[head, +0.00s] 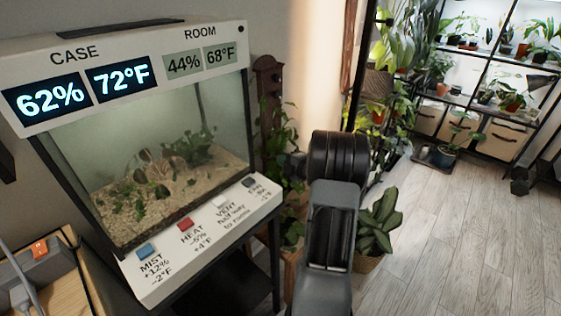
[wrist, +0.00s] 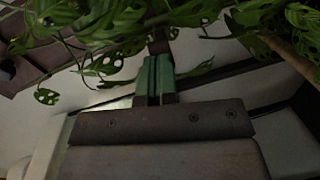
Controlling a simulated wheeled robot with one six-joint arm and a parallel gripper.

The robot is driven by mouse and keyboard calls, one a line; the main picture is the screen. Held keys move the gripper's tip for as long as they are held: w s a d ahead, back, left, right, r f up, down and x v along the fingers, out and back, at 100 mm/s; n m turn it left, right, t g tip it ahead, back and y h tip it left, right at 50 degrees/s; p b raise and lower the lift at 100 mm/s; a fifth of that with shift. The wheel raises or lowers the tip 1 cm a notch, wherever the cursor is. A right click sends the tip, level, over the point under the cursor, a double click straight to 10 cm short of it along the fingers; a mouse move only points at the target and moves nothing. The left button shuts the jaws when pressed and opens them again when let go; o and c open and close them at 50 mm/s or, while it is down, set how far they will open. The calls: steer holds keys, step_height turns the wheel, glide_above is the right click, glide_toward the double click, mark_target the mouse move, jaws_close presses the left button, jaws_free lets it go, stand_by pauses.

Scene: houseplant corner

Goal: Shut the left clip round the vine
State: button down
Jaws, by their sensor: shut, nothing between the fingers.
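In the wrist view my gripper (wrist: 157,72) is shut, its two green fingers side by side with only a thin dark slit between them and nothing held. The vine (wrist: 115,22), with green leaves full of holes, hangs across the top of that view, above and around the fingertips. Some leaves are close to the fingers; I cannot tell whether they touch. In the head view the vine (head: 283,135) climbs a dark brown wooden post (head: 267,76) beside the glass case. My arm hides the gripper there. I cannot make out the left clip in either view.
The glass case (head: 158,180) with its control ledge stands left of the vine. A potted broad-leaved plant (head: 378,222) in a basket stands right of my arm. Shelves of plants (head: 470,100) stand at the back right. The wooden floor (head: 450,240) on the right is clear.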

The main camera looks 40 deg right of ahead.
steer(key=shift+d, duration=0.15)
steer(key=shift+w+d+n+g+y, duration=0.4)
steer(key=shift+w+d+n+y, duration=0.1)
steer(key=shift+d+n+y, duration=0.45)
steer(key=shift+w+d+n+g+y, duration=0.45)
steer(key=shift+d+n+y, duration=0.2)
steer(key=shift+y, duration=0.55)
steer(key=shift+w+d+n+g+y, duration=0.35)
steer(key=shift+w+d+n+y, duration=0.15)
steer(key=shift+d+n+y, duration=0.4)
steer(key=shift+w+a+y, duration=0.1)
steer(key=shift+a+y, duration=0.05)
steer(key=shift+y, duration=0.1)
